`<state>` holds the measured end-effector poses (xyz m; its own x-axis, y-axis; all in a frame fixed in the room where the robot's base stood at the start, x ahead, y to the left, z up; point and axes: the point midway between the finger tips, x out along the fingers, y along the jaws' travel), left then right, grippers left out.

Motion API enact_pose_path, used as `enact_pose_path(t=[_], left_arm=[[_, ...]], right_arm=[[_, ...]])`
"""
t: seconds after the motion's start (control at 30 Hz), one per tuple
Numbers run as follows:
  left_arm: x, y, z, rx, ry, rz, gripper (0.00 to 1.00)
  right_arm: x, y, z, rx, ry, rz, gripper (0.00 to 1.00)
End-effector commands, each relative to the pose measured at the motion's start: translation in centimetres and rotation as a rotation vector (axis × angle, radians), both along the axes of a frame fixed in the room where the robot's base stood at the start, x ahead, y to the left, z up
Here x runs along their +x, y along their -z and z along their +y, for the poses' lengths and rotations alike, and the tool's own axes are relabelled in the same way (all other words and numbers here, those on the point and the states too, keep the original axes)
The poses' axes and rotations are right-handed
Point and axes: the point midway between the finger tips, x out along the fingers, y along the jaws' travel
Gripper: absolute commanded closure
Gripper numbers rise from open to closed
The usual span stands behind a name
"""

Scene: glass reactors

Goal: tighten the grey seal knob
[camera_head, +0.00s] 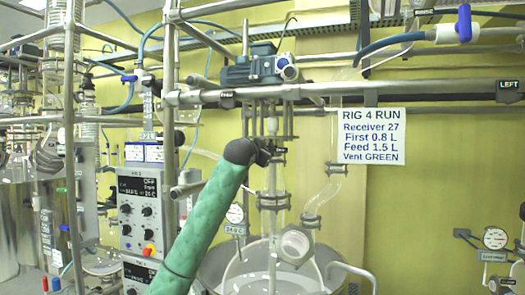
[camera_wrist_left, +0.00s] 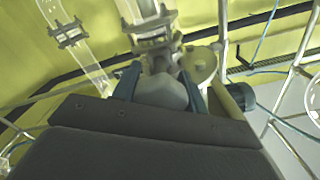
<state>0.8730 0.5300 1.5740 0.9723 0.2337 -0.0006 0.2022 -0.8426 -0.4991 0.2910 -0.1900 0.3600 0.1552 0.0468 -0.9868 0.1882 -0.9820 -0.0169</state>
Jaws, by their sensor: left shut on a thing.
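My left arm comes up in a green sleeve in the head view, and its dark left gripper (camera_head: 263,152) is at the upright stirrer shaft under the blue-grey motor (camera_head: 262,68). In the left wrist view the two fingers of the left gripper (camera_wrist_left: 160,90) are on either side of the grey seal knob (camera_wrist_left: 162,92), shut on it. A metal and glass fitting (camera_wrist_left: 150,30) is just beyond the knob. In the head view the gripper hides the knob. My right gripper is in neither view.
Below stands a large glass reactor vessel (camera_head: 335,275) with a glass side port (camera_head: 295,244). A horizontal steel rail (camera_head: 420,88) runs across above. A white rig sign (camera_head: 370,136) hangs to the right, and a control box (camera_head: 140,213) stands to the left.

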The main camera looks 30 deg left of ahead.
Motion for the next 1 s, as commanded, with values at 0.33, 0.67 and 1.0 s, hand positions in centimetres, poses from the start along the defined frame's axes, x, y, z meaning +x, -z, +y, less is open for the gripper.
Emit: enact_pose_path(t=[0.33,0.67,1.0], left_arm=[[0.0,0.0,0.0,0.287,0.0,0.073,0.8],[0.1,0.1,0.0,0.449,0.001,0.111,0.8],[0.1,0.2,-0.1,0.494,0.002,0.121,0.8]], right_arm=[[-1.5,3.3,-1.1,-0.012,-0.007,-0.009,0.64],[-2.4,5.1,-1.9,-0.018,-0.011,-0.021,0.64],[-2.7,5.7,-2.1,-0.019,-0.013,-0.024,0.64]])
